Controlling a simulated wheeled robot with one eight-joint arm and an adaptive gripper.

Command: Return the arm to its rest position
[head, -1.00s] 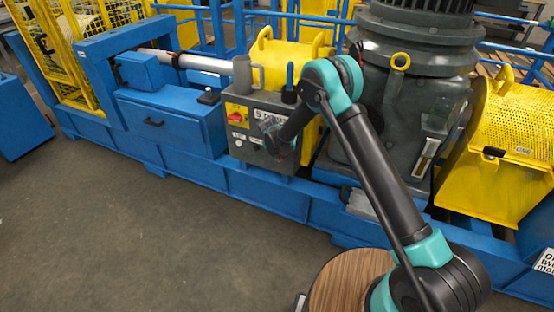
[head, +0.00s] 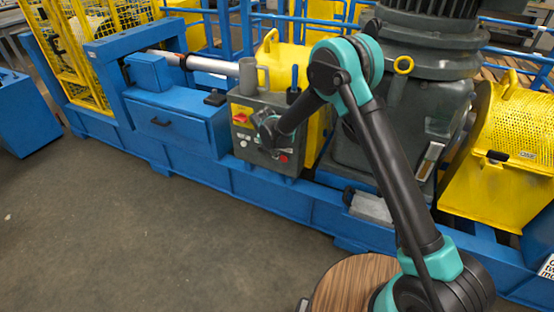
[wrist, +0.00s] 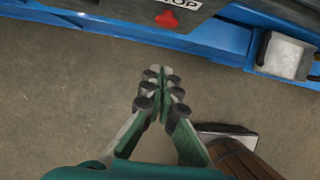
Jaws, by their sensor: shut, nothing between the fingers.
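My arm rises from the lower right of the head view, bends at a high elbow and reaches down toward the grey control box (head: 270,137). My gripper (wrist: 162,75) is seen from above in the wrist view. Its green fingers are together with nothing between them, over bare floor. In the head view the fingers are hidden behind the wrist. The control box has a yellow and red switch (head: 241,117) and a red button (head: 283,158). In the wrist view a red part (wrist: 167,19) and part of a "STOP" label show at the top edge, apart from the fingers.
A blue machine frame (head: 265,195) runs across the view. A wooden round top (head: 345,285) is beside my arm's base. The floor (head: 140,230) in front is clear.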

